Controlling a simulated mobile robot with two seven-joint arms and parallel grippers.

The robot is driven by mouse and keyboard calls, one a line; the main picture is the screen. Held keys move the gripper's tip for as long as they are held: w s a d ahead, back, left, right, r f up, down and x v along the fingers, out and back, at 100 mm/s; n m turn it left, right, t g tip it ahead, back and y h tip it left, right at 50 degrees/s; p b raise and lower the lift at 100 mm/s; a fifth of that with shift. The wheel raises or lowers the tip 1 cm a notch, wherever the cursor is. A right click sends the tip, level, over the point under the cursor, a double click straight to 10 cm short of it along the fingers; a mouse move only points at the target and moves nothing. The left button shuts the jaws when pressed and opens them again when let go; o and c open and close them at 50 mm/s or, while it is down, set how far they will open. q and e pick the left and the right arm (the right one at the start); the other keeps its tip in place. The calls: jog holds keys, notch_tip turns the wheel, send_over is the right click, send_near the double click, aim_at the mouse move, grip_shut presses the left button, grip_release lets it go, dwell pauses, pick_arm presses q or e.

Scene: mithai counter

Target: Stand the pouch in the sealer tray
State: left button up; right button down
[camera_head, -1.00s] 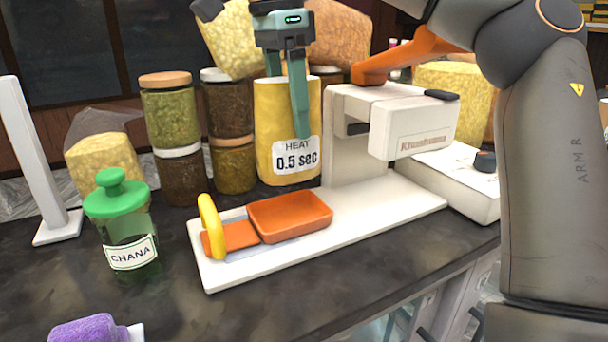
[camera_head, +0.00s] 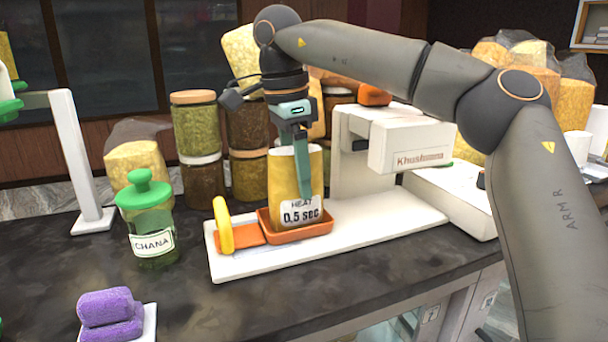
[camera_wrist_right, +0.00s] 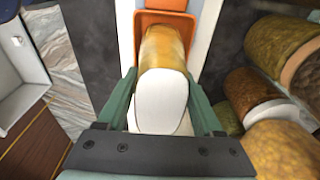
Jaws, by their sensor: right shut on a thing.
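The yellow pouch (camera_head: 282,180) is upright, with its lower end inside the orange sealer tray (camera_head: 298,234). I cannot tell whether its base touches the tray floor. Its white label reads HEAT 0.5 sec. My right gripper (camera_head: 304,192) comes from above and is shut on the pouch, one finger across its front. In the right wrist view, the pouch (camera_wrist_right: 163,47) lies between the two fingers, with the tray wall (camera_wrist_right: 139,38) around its far end. The sealer (camera_head: 415,150), white and marked Khushnuma, stands right of the pouch. My left gripper is not in view.
A yellow handle (camera_head: 222,225) stands at the left end of the white base (camera_head: 370,230). A green-lidded CHANA jar (camera_head: 150,215) stands left of it. Stacked jars (camera_head: 197,135) stand close behind the pouch. Purple blocks (camera_head: 108,312) lie at front left.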

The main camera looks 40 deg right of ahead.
jog(key=shift+w+a+f, duration=0.1)
jog(key=shift+c, duration=0.2)
grip_release()
